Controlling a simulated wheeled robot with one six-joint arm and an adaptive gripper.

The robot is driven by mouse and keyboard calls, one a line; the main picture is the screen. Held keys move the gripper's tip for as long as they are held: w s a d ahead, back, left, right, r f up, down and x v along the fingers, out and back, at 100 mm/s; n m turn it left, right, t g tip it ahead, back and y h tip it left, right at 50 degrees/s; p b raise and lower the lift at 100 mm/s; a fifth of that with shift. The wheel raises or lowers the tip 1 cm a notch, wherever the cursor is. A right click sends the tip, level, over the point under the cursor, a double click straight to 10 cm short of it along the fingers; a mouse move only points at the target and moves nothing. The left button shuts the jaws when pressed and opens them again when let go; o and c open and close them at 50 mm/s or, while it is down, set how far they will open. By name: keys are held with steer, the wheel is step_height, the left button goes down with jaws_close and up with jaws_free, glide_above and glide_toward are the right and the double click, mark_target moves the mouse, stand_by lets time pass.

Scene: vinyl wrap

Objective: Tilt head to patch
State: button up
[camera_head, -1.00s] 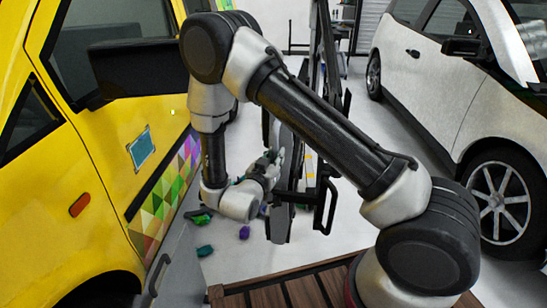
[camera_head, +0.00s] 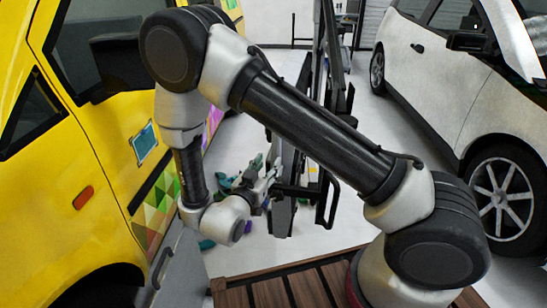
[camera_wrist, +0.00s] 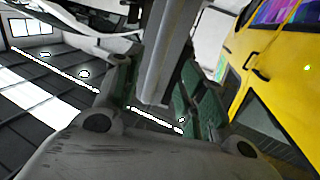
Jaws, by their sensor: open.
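The patch (camera_head: 144,142) is a small blue-teal rectangle with a light border on the side of the yellow vehicle (camera_head: 95,165), left in the head view. It sits tilted just above the coloured triangle pattern (camera_head: 158,203). My gripper (camera_head: 263,170) is open, to the right of the patch and well apart from it. No object shows between its fingers in the head view. In the wrist view my gripper (camera_wrist: 162,85) shows its dark green finger pads apart, with a grey bar between or behind them; I cannot tell which. The patch cannot be made out in the wrist view.
A dark upright frame (camera_head: 328,120) stands close to the right of my gripper. Several green and purple items lie on the floor behind it. A white car (camera_head: 450,90) stands at the right. Slatted wood (camera_head: 275,292) is at the front.

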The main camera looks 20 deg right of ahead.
steer(key=shift+v, duration=1.4)
